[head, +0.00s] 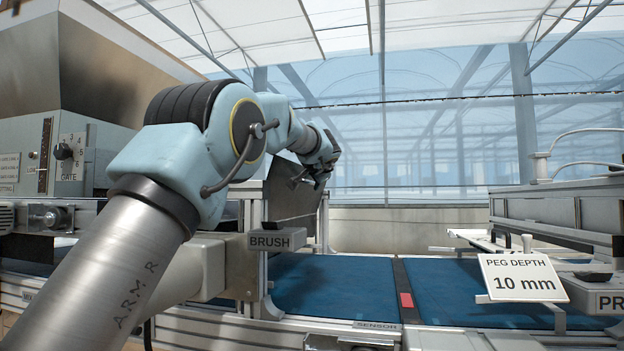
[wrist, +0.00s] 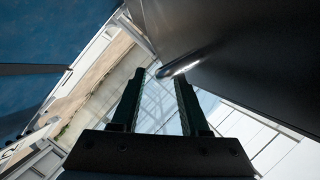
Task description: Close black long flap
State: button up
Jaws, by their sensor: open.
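The black long flap (head: 287,204) is a dark flat panel, raised and tilted above the BRUSH sign (head: 277,240) on the metal frame. In the wrist view the flap (wrist: 255,55) fills the upper right, with a rounded, shiny edge (wrist: 186,66) close to the fingertips. My gripper (head: 306,181) is at the flap's upper right side in the head view, partly dark against it. In the wrist view my gripper (wrist: 158,80) has its two fingers apart, with nothing between them. I cannot tell whether a finger touches the flap.
A blue conveyor belt (head: 335,287) runs below the flap, with a SENSOR label (head: 377,325) at its front edge. A PEG DEPTH sign (head: 522,277) and another machine unit (head: 565,209) stand at right.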

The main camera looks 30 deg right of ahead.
jog(key=shift+w+d+f, duration=0.15)
jog(key=shift+w+d, duration=0.05)
jog(key=shift+w, duration=0.35)
grip_shut()
dwell(1.1)
